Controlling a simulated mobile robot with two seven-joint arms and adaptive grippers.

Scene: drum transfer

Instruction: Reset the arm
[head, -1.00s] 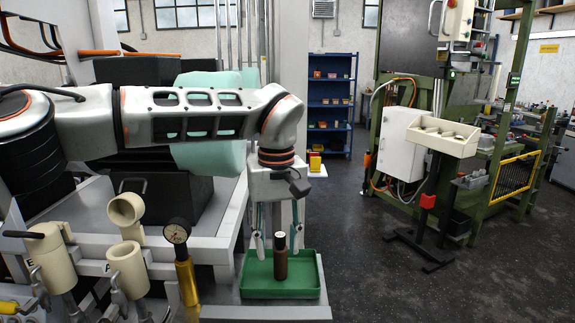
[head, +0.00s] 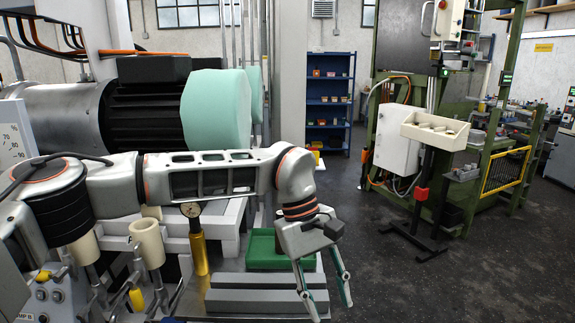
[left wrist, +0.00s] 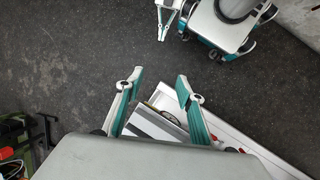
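My left gripper (head: 325,305) hangs at the front right of the bench, with its two fingers spread and nothing seen between them. It also shows open in the left wrist view (left wrist: 158,88), over the bench edge and dark floor. The green tray (head: 262,252) lies on the bench, just left of and behind the gripper. The gripper and wrist cover its right part. The brown drum seen earlier in the tray cannot be made out clearly now. A white and teal finger-like part, perhaps my right gripper (left wrist: 165,18), shows at the top of the left wrist view; its state is unclear.
Grey slabs (head: 250,281) lie before the tray. A gauge on a brass stem (head: 198,250) and cream pipe fittings (head: 148,243) stand left. A large motor (head: 145,105) is behind my arm. A cream bin on a stand (head: 434,132) stands right, with clear floor between.

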